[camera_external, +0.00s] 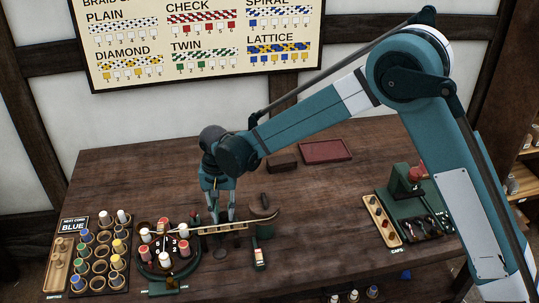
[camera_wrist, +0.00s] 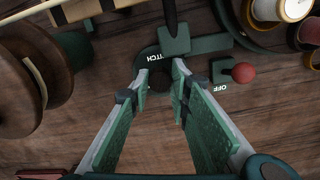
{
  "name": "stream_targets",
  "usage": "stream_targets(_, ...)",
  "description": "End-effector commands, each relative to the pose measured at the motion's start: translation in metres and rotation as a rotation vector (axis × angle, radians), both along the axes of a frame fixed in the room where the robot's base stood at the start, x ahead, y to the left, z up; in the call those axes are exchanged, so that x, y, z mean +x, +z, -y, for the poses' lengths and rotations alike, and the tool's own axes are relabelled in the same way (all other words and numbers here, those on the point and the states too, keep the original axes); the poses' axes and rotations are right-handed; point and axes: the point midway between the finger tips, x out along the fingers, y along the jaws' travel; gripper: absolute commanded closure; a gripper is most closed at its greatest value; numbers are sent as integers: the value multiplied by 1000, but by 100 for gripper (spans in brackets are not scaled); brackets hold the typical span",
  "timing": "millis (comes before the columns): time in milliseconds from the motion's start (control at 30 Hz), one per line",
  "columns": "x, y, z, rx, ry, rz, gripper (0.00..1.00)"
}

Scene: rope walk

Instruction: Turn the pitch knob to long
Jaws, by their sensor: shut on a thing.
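My gripper (camera_wrist: 160,80) points down at the table in the wrist view. Its fingertips are closed on the dark, round pitch knob (camera_wrist: 159,85), one on each side. The knob is mostly covered by the fingertips, and I cannot tell which way it is turned. Its label "PITCH" (camera_wrist: 160,57) is upside down and partly covered; no "long" mark is readable. In the external view my gripper (camera_external: 221,217) is low behind a pale rail, right of the round bobbin stand (camera_external: 142,262). The knob is not discernible there.
A red ball lever (camera_wrist: 243,73) by an "OFF" label stands close right of the fingers. A green block (camera_wrist: 174,40) lies just beyond them, and a large brown spool (camera_wrist: 28,85) stands left. A cup rack (camera_external: 82,284) is at the table's left; a green press (camera_external: 402,180) is right.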

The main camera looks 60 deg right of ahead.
Motion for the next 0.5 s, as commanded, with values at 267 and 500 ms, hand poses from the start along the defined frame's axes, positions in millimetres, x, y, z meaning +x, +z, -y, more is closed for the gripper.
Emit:
stream_targets(267,0,0,0,1,0,1,77)
stream_targets(500,0,0,0,0,-1,0,65)
